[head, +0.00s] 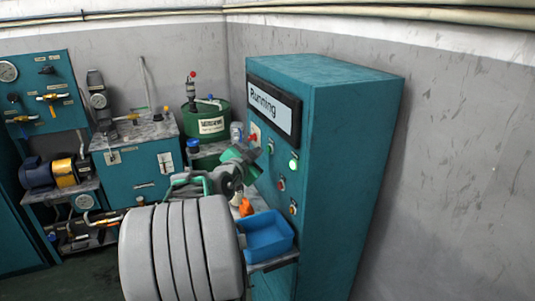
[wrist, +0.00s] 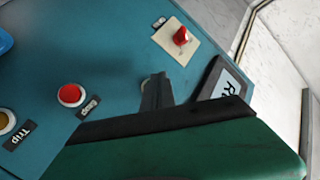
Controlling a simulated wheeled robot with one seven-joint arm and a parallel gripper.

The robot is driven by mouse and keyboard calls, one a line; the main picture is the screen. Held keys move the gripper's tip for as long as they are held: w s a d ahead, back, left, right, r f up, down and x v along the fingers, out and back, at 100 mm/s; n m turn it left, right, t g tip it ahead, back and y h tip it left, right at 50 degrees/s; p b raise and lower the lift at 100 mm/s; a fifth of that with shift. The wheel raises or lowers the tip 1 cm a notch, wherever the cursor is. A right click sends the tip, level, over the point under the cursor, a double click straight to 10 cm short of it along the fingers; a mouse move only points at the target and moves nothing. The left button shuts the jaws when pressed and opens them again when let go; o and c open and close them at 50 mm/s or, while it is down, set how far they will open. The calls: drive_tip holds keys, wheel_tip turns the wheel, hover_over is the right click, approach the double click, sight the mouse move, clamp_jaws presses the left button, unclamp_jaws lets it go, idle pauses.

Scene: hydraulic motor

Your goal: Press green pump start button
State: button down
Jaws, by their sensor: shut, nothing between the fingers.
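The teal control cabinet (head: 345,175) stands right of centre in the head view, its display (head: 274,107) reading "Running". The green button (head: 293,163) on its front face looks bright. My gripper (head: 258,154) is shut and empty, close to the panel and left of the green button. In the wrist view my gripper's fingers (wrist: 156,91) point at the teal panel; contact cannot be told. That view shows a red button (wrist: 70,94), but no green button, which may be behind the gripper body.
A red switch (wrist: 182,37) sits on a cream plate near the fingers. A blue bin (head: 266,236) stands on a shelf below the panel. A green tank (head: 207,121) and a teal workbench (head: 140,170) stand to the left.

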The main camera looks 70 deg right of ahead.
drive_tip(key=w+a+b, duration=0.3)
drive_tip(key=shift+w+a, duration=0.25)
drive_tip(key=shift+w, duration=0.05)
idle(0.4)
idle(0.5)
